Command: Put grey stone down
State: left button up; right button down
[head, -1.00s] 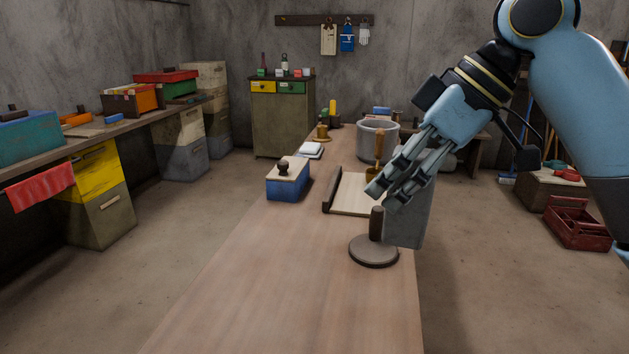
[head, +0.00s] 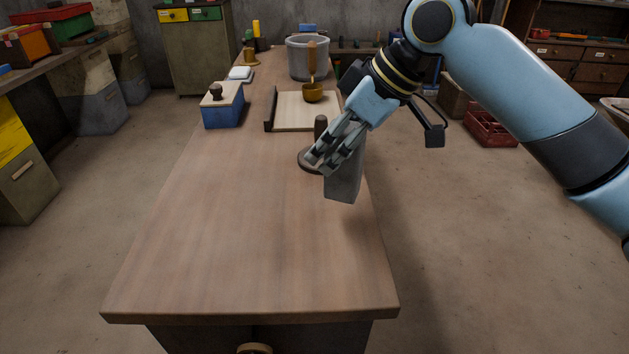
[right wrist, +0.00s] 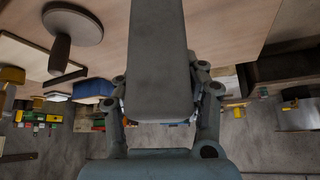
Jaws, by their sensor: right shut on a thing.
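In the right wrist view the stone (right wrist: 160,62) sits between the two fingers and fills the upper middle. In the head view it shows against the right edge of the wooden bench (head: 240,240), in front of a round base with a dark upright post (head: 320,127). I cannot tell how far its lower end is above the bench. My left gripper is not in view.
The near part of the bench is clear.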

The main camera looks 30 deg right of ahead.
jog(key=shift+s+a+f+b, duration=0.15)
jog(key=shift+a+f, duration=0.35)
jog(key=shift+f, duration=0.45)
jog(key=shift+w+a+f+b, duration=0.15)
jog(key=shift+a+f, duration=0.3)
jog(key=shift+f, duration=0.45)
jog(key=shift+s+a+f+b, duration=0.2)
jog(key=shift+a+f, duration=0.3)
jog(key=shift+f, duration=0.45)
jog(key=shift+f, duration=0.1)
jog(key=c, duration=0.7)
grip_release()
jog(key=p+v, duration=0.3)
jog(key=v, duration=0.9)
